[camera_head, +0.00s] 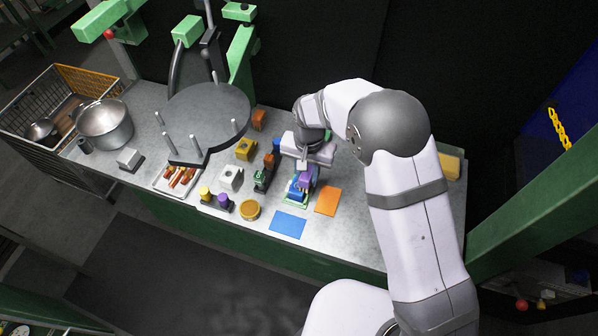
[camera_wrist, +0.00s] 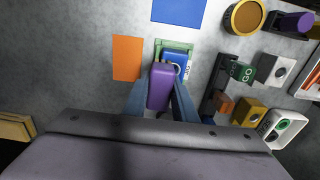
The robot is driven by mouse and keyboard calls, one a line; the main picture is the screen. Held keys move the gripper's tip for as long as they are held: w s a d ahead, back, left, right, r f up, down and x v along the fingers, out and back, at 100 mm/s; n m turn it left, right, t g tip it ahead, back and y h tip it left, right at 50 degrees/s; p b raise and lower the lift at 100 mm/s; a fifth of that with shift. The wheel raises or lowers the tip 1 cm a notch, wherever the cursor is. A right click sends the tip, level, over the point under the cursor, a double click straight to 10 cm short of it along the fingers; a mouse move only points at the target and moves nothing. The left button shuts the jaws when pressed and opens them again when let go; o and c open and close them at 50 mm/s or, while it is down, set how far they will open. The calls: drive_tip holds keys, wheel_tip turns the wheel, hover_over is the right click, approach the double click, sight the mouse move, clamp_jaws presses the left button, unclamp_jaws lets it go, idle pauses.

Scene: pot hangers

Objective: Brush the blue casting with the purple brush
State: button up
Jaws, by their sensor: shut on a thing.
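My gripper (camera_head: 305,178) is shut on the purple brush (camera_wrist: 160,85), one finger on each side of it in the wrist view. The purple brush also shows in the head view (camera_head: 306,179). The blue casting (camera_wrist: 180,62) sits in a green holder (camera_wrist: 172,46) on the bench, right beside and partly behind the brush. In the head view the blue casting (camera_head: 294,192) is partly covered by the gripper and brush. The brush's lower end is hidden, so I cannot tell whether it touches the casting.
An orange sheet (camera_head: 328,201) and a blue sheet (camera_head: 288,223) lie flat nearby. A black stand with a green block (camera_wrist: 243,72), a white casting (camera_head: 230,178) and a yellow casting (camera_head: 246,149) stand close by. A round pegged rack (camera_head: 208,112) is farther left.

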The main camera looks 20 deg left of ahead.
drive_tip(key=shift+a, duration=2.2)
drive_tip(key=shift+d+b, duration=0.3)
drive_tip(key=shift+d, duration=1.95)
drive_tip(key=shift+s+a, duration=0.45)
drive_tip(key=shift+a, duration=0.3)
drive_tip(key=shift+s+a, duration=0.4)
drive_tip(key=shift+a, duration=0.3)
drive_tip(key=shift+s+a, duration=0.45)
drive_tip(key=shift+a, duration=0.3)
drive_tip(key=shift+d, duration=2.15)
drive_tip(key=shift+a, duration=2.1)
drive_tip(key=shift+d+p, duration=0.4)
drive_tip(key=shift+d, duration=1.8)
drive_tip(key=shift+a, duration=2.4)
wheel_tip(320, 180, up, 8)
drive_tip(key=p, duration=0.5)
